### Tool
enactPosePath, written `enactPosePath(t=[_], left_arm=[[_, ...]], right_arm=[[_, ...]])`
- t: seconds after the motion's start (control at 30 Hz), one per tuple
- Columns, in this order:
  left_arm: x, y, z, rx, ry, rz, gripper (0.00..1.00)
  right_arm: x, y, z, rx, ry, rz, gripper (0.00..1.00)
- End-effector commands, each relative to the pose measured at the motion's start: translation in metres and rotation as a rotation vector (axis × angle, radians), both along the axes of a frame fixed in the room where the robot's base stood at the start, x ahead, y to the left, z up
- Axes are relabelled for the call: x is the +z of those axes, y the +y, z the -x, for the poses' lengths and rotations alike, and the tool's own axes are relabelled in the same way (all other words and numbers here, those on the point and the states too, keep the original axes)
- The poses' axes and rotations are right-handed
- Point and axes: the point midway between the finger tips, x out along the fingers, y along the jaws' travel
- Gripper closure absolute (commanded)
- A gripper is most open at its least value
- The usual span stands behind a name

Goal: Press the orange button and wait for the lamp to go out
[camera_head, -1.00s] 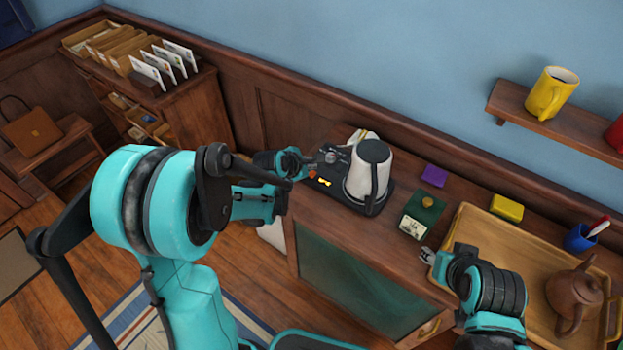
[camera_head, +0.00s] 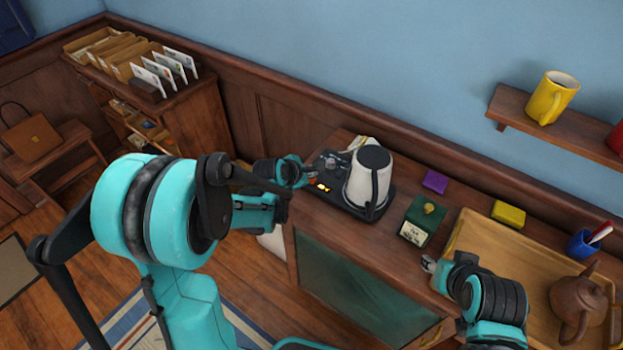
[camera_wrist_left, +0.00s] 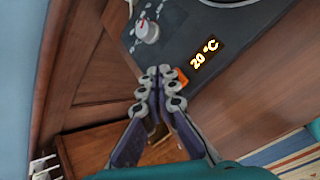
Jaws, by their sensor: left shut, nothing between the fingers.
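A dark kettle base (camera_head: 348,208) on the cabinet carries a white kettle (camera_head: 368,180) with a dark lid. Its orange button (camera_wrist_left: 183,77) shows beside my left fingertips in the left wrist view, partly covered by them. Near it are a lit display (camera_wrist_left: 205,54) reading 20 °C and a round knob (camera_wrist_left: 147,31). My left gripper (camera_wrist_left: 159,72) is shut and empty, its tips right at the button; I cannot tell whether they touch. It also shows in the head view (camera_head: 311,177). My right gripper (camera_head: 429,263) is near the tray, its fingers too small to judge. I cannot make out a separate lamp.
A green box (camera_head: 418,226) with a label, a purple block (camera_head: 435,181) and a yellow block (camera_head: 508,213) stand right of the kettle. A wooden tray (camera_head: 478,232) holds a brown teapot (camera_head: 580,303). A blue cup (camera_head: 582,244) with pens stands behind.

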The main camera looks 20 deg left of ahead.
Motion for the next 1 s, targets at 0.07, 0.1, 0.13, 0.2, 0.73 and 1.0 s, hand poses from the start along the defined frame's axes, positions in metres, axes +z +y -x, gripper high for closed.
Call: enactPosePath(t=[0.07,0.1,0.13,0.2,0.73,1.0], left_arm=[[0.0,0.0,0.0,0.0,0.0,0.0,1.0],[0.0,0.0,0.0,0.0,0.0,0.0,1.0],[0.0,0.0,0.0,0.0,0.0,0.0,1.0],[0.0,0.0,0.0,0.0,0.0,0.0,1.0],[-0.0088,0.0,0.0001,0.0,0.0,0.0,1.0],[-0.0082,0.0,0.0001,0.0,0.0,0.0,1.0]], right_arm=[[0.0,0.0,0.0,0.0,0.0,0.0,0.6],[0.0,0.0,0.0,0.0,0.0,0.0,0.6],[0.0,0.0,0.0,0.0,0.0,0.0,0.6],[0.0,0.0,0.0,0.0,0.0,0.0,0.6],[-0.0091,0.0,0.0,0.0,0.0,0.0,0.6],[-0.0085,0.0,0.0,0.0,0.0,0.0,0.6]])
